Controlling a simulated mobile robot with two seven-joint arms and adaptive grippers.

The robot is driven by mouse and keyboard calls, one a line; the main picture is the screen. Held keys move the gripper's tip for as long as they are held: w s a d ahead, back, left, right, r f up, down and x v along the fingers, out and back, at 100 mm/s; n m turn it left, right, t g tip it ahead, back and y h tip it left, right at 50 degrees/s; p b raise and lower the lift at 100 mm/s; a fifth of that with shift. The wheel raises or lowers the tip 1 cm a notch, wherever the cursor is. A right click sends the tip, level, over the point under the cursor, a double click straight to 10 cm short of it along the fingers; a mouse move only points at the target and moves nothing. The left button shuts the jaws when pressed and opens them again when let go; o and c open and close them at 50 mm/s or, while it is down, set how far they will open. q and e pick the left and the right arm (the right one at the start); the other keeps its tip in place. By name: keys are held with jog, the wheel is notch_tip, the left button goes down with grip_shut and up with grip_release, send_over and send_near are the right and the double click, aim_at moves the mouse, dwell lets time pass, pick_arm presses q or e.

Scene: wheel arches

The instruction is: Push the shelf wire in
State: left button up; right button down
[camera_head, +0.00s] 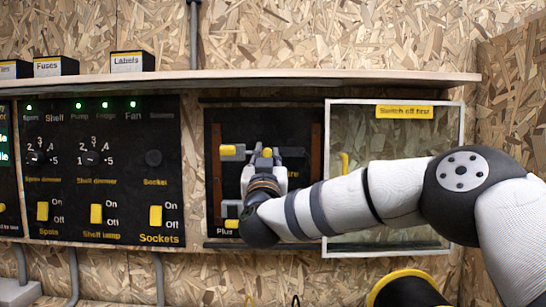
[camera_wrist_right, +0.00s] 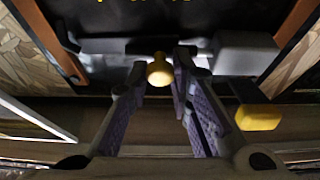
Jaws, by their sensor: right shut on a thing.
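My right gripper (camera_head: 262,158) is at the panel's upper middle. In the right wrist view its fingers (camera_wrist_right: 160,75) are shut on a small yellow knob (camera_wrist_right: 158,70) in front of a grey bar. A grey block with a yellow end (camera_wrist_right: 257,117) lies beside the fingers; this yellow end also shows in the head view (camera_head: 228,151). I cannot make out the wire itself. My left gripper is not in view.
A clear cover with a white frame (camera_head: 395,103) is right of the panel, behind my right arm. A switch panel (camera_head: 125,215) is on the left. A wooden shelf (camera_head: 300,78) runs above. A round black thing with a yellow rim (camera_head: 405,273) is below.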

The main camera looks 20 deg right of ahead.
jog(key=shift+a, duration=0.15)
jog(key=c, duration=1.4)
grip_release()
jog(key=shift+w+a, duration=0.1)
jog(key=v, duration=1.2)
jog(key=shift+r, duration=0.1)
